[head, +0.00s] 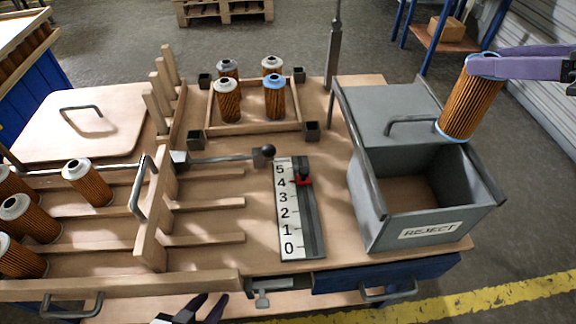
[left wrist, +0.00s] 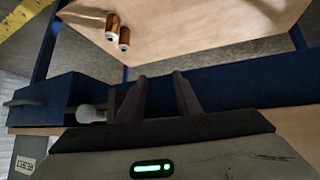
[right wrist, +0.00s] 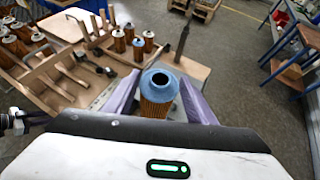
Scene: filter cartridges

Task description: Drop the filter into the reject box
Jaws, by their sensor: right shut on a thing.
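My right gripper (head: 500,66) is shut on a filter (head: 468,100), an orange-brown pleated cylinder with blue end caps. It is tilted and held above the right rim of the reject box. The filter's blue top (right wrist: 160,82) shows between the purple fingers in the right wrist view. The grey reject box (head: 425,225) has its label on the front wall; its front part is open and looks empty, and a lid with a handle covers the rear. My left gripper (head: 197,308) is open and empty at the bottom of the head view, near the table's front edge.
A wooden tray (head: 255,128) holds several filters, one with a blue cap. More filters (head: 88,182) lie in the lanes at left. A numbered scale (head: 287,215) with a red slider and a tall post (head: 333,50) stand left of the box.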

